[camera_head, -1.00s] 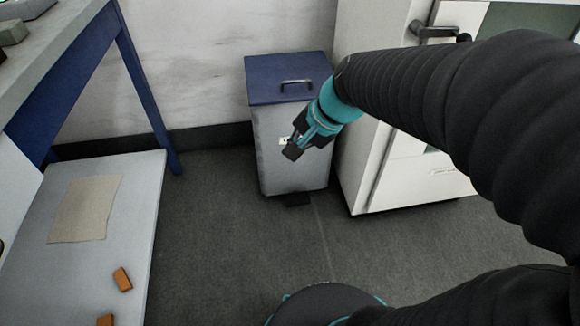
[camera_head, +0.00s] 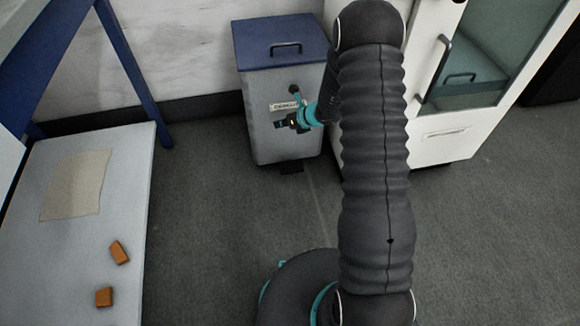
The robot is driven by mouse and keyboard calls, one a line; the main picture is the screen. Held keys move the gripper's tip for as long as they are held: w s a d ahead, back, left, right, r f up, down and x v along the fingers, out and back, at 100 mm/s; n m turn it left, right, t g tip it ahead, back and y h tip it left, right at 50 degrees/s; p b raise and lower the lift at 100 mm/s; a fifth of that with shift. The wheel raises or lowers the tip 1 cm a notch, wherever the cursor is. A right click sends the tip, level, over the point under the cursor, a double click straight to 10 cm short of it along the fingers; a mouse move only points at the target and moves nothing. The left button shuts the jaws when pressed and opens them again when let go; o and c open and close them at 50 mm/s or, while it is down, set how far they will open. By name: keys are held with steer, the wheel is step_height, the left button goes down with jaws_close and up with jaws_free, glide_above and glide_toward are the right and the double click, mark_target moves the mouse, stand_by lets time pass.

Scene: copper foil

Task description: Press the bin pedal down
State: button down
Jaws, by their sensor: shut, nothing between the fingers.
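The bin (camera_head: 268,85) stands against the wall, a grey box with a closed blue lid (camera_head: 280,40) that has a dark handle. Its pedal (camera_head: 290,167) is a small black tab low at the front, close to the floor. My gripper (camera_head: 280,124) is shut and empty. In the picture it lies over the upper front of the bin, well above the pedal. I cannot tell whether it touches the bin's front. It covers part of the bin's label.
A white cabinet (camera_head: 448,135) with a glass door stands right of the bin. A blue-legged table (camera_head: 133,75) is at left, with a low grey shelf (camera_head: 125,190) holding a beige cloth (camera_head: 75,186) and two orange-brown blocks (camera_head: 119,252). The floor (camera_head: 215,215) before the bin is clear.

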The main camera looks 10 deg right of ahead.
steer(key=d+f+m+h, duration=0.1)
steer(key=d+f+m, duration=0.1)
steer(key=f, duration=0.5)
steer(key=d+f+m, duration=0.2)
steer(key=f+m, duration=0.2)
steer(key=f, duration=0.3)
steer(key=shift+w+m+h, duration=0.3)
steer(key=shift+m+h, duration=0.1)
steer(key=shift+d+f, duration=0.1)
steer(key=shift+f, duration=0.05)
steer(key=b, duration=0.5)
glide_above(287, 164)
steer(key=s+d, duration=0.2)
step_height(287, 164, down, 7)
steer(key=shift+a+f, duration=0.1)
steer(key=shift+a, duration=0.05)
steer(key=shift+w+f+b, duration=0.1)
steer(key=shift+f+b, duration=0.45)
steer(key=shift+f, duration=0.2)
steer(key=shift+f, duration=0.1)
steer(key=shift+f+b, duration=0.3)
steer(key=shift+b, duration=0.2)
steer(key=shift+f+b, duration=0.3)
